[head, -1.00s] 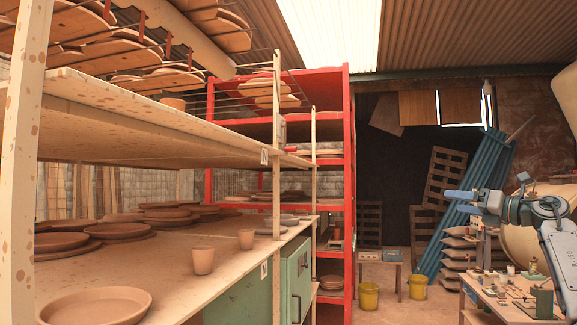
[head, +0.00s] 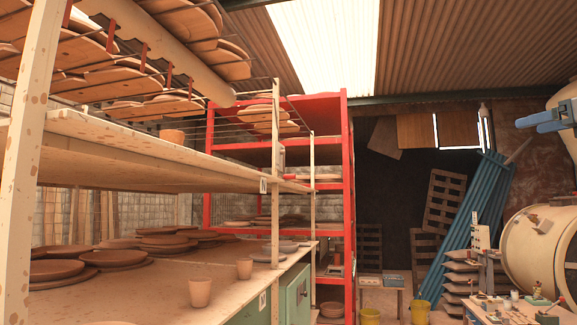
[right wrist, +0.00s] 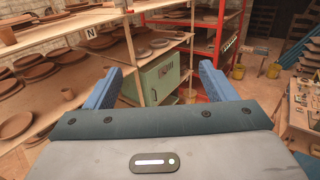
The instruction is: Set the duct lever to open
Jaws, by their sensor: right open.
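I cannot make out a duct lever in either view. My right gripper (head: 545,119) shows at the upper right edge of the head view, with blue fingers pointing left, raised in the air. In the right wrist view its two blue fingers (right wrist: 160,72) stand wide apart with nothing between them. Beyond them are a green cabinet (right wrist: 158,80) and shelving, apart from the fingers. A large cream drum-like body (head: 545,245) stands at the right of the head view, cut by the frame edge. My left gripper is not in view.
A wooden shelf rack (head: 150,275) with clay plates and cups fills the left. A red rack (head: 348,190) stands behind it. Blue tubes (head: 465,220) lean at the back right. A cluttered bench (head: 480,308) and yellow buckets (head: 420,312) stand low at right; floor shows between.

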